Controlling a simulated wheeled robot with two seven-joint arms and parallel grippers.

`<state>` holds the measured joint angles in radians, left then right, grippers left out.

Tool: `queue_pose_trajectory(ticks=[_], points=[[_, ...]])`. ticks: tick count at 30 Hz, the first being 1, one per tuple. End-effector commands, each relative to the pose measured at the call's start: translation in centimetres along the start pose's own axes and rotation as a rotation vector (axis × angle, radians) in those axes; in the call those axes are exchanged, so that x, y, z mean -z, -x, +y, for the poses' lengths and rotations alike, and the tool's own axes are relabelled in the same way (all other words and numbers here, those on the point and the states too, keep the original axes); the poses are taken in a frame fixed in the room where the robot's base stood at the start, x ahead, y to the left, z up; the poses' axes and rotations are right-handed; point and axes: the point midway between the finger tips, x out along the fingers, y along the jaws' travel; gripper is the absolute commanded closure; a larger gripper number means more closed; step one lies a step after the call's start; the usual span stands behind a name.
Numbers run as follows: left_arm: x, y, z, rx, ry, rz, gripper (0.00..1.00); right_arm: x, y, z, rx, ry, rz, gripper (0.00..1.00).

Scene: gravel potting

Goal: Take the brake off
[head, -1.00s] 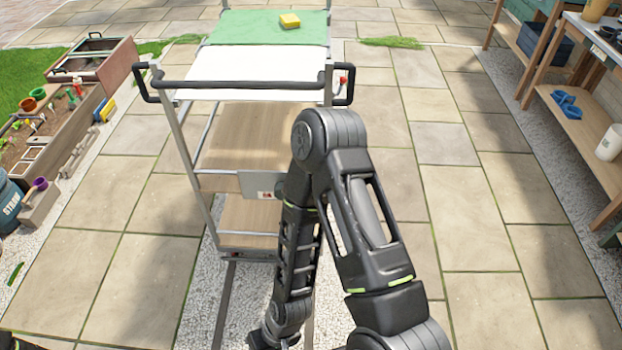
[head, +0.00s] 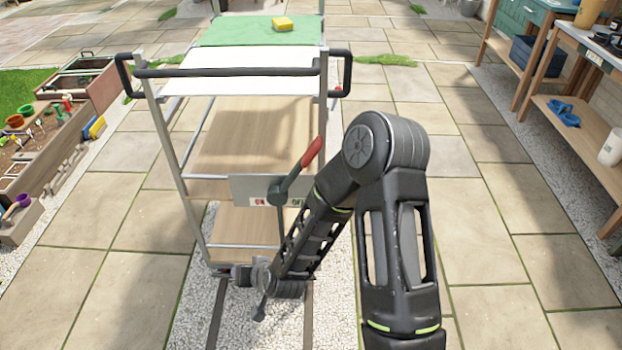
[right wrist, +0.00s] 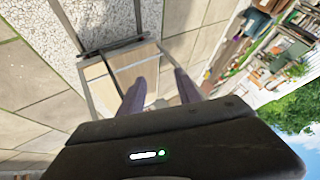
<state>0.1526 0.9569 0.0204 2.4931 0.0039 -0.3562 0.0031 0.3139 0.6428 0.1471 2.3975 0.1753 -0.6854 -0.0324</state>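The cart (head: 240,160) stands in front of me, with a black push handle (head: 230,71) across its top. On its near side is a grey plate (head: 240,186) with a red ON label (head: 260,202) at left and a green OFF label (head: 297,202) at right. The brake lever, with a red grip (head: 312,151), leans up and to the right from its pivot (head: 278,195). My right gripper (head: 242,290) is low in front of the cart, below and apart from the lever. Its two fingers are spread and empty in the right wrist view (right wrist: 160,82). My left gripper is out of view.
Rails (head: 216,315) run through gravel under the cart. Planter boxes (head: 45,140) stand at left and wooden shelves (head: 572,110) at right. Paving beside the cart is clear.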

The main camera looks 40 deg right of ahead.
Motion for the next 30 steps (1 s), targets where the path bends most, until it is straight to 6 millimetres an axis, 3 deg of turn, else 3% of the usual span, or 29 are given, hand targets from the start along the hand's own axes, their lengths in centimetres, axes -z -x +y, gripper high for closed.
queue_pose_trajectory(ticks=[1, 4, 6, 9, 12, 18, 30], points=[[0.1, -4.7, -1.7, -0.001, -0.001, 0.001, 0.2, 3.2, -2.8, 2.4, -0.014, -0.035, 0.144, 0.6], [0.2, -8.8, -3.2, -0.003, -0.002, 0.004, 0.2, 11.0, -2.6, 5.4, -0.05, -0.097, 0.41, 0.6], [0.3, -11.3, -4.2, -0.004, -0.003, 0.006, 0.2, 15.6, -1.2, 7.6, -0.079, -0.134, 0.582, 0.6], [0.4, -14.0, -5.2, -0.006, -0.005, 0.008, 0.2, 20.6, 1.7, 10.2, -0.118, -0.172, 0.786, 0.6], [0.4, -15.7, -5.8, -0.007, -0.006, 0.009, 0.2, 23.5, 4.6, 11.9, -0.148, -0.199, 0.928, 0.6], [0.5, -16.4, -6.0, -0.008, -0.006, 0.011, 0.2, 25.8, 7.6, 13.0, -0.174, -0.219, 1.041, 0.6], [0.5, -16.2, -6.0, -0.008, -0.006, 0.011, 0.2, 26.2, 7.5, 13.0, -0.174, -0.219, 1.039, 0.6]])
